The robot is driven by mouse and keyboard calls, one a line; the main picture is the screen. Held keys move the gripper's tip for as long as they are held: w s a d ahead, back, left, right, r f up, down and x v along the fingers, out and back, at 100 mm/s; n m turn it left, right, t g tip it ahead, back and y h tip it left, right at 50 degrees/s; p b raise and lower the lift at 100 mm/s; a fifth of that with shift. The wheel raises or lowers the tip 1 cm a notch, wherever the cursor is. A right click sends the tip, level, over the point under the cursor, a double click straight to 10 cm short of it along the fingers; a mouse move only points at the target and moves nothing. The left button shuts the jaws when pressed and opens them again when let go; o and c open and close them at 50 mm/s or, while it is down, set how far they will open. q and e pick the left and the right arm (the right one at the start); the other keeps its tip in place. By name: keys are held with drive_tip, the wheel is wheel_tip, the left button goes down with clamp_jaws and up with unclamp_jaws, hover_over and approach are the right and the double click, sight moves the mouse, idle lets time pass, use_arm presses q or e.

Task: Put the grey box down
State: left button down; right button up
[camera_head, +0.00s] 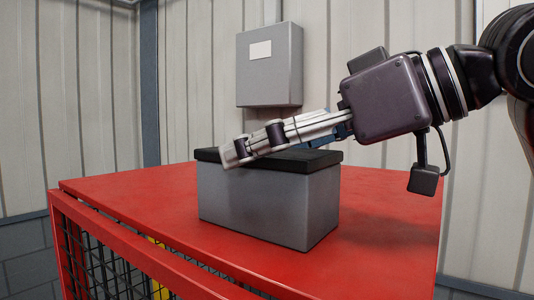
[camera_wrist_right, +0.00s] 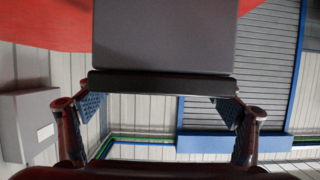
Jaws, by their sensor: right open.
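The grey box (camera_head: 265,205) stands upright on the red table top (camera_head: 385,215), with a black lid (camera_head: 300,160) on it. My right gripper (camera_head: 238,152) reaches in from the right, and its fingers overlap the lid's near edge in the head view. In the right wrist view the grey box (camera_wrist_right: 165,38) and its black lid (camera_wrist_right: 160,84) lie ahead of the gripper (camera_wrist_right: 160,108). The fingers are spread about as wide as the lid, with nothing held between them. I cannot tell whether they touch the lid. My left gripper is not in view.
A grey wall cabinet (camera_head: 270,65) hangs on the panelled wall behind the table. The red table has black mesh (camera_head: 105,265) below its top. Bare table top lies left and right of the box.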

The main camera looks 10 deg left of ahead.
drive_tip(key=b+v, duration=0.4)
drive_tip(key=v, duration=0.7)
drive_tip(key=shift+d, duration=0.15)
drive_tip(key=shift+s, duration=0.15)
